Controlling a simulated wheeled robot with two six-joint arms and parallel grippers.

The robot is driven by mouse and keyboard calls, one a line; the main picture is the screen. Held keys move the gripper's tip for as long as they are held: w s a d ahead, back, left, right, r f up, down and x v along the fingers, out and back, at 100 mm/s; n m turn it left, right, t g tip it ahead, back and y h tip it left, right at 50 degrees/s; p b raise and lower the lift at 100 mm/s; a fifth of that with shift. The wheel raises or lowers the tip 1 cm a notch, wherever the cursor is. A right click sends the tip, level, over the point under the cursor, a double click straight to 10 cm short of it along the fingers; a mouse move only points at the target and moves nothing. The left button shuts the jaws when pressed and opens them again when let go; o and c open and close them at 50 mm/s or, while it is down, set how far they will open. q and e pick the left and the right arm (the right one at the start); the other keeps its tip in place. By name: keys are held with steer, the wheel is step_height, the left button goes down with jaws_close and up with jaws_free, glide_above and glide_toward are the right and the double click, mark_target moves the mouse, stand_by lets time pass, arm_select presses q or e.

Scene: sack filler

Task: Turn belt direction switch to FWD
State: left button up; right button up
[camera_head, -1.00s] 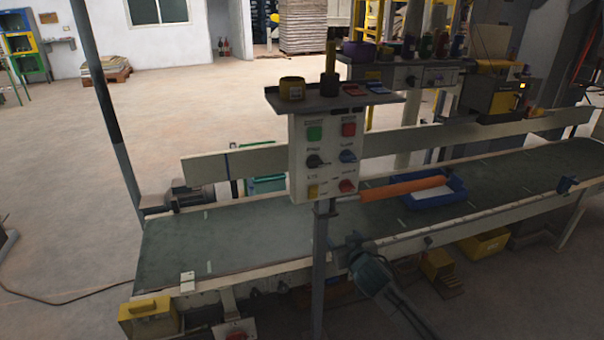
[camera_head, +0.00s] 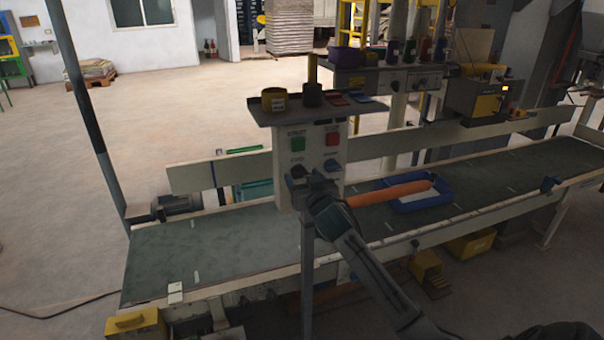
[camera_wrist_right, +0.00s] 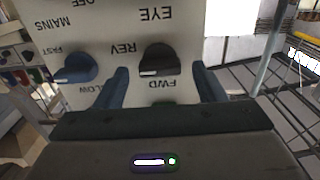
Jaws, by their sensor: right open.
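The control panel (camera_head: 315,150) stands on a post in front of the belt. Its black direction switch (camera_head: 297,171) sits at the left, beside a blue knob (camera_head: 331,165). In the wrist view the panel appears upside down, with the black switch (camera_wrist_right: 158,58) between the REV and FWD labels. A white mark shows on its lower left; which label it points to I cannot tell. My right gripper (camera_head: 307,182) is in front of the lower panel. Its open fingers (camera_wrist_right: 163,86) stand either side of the switch, apart from it. My left gripper is not in view.
A shelf above the panel (camera_head: 350,107) carries a yellow roll (camera_head: 274,99) and other small items. The green belt (camera_head: 190,245) runs behind and below. A blue tray (camera_head: 440,198) and an orange cylinder (camera_head: 390,194) lie to the right.

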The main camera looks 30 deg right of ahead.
steer(key=shift+w+d, duration=0.1)
steer(key=shift+w, duration=0.45)
steer(key=c, duration=1)
